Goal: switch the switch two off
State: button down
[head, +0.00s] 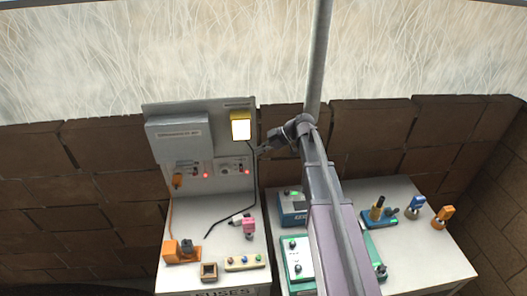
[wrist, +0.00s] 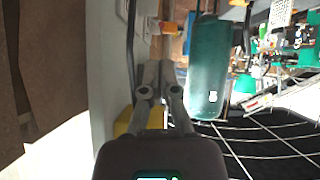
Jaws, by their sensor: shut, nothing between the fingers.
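A grey upright panel (head: 213,187) stands at the back of the left table. On its lower part are two small switch or socket units, the left unit (head: 194,170) and the right unit (head: 226,171), each with a red light lit beside it. Labels are too small to read, so I cannot tell which is switch two.
An orange plug (head: 177,181) hangs at the panel's left. The left table holds an orange block (head: 183,251), a pink plug (head: 249,226) and a black cable (head: 222,224). The right table carries a blue box (head: 292,208) and several plugs. A teal body (wrist: 208,70) shows in the wrist view.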

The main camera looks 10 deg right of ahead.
jog(key=b, duration=0.3)
send_over(241, 170)
jog(key=d, duration=0.3)
notch_tip(241, 170, down, 4)
jog(key=shift+a+f+b, duration=0.3)
jog(key=shift+f+b, duration=0.55)
jog(key=shift+b, duration=0.1)
jog(key=shift+a+f+b, duration=0.3)
jog(key=shift+f+b, duration=0.55)
jog(key=shift+b, duration=0.1)
jog(key=shift+a, duration=0.15)
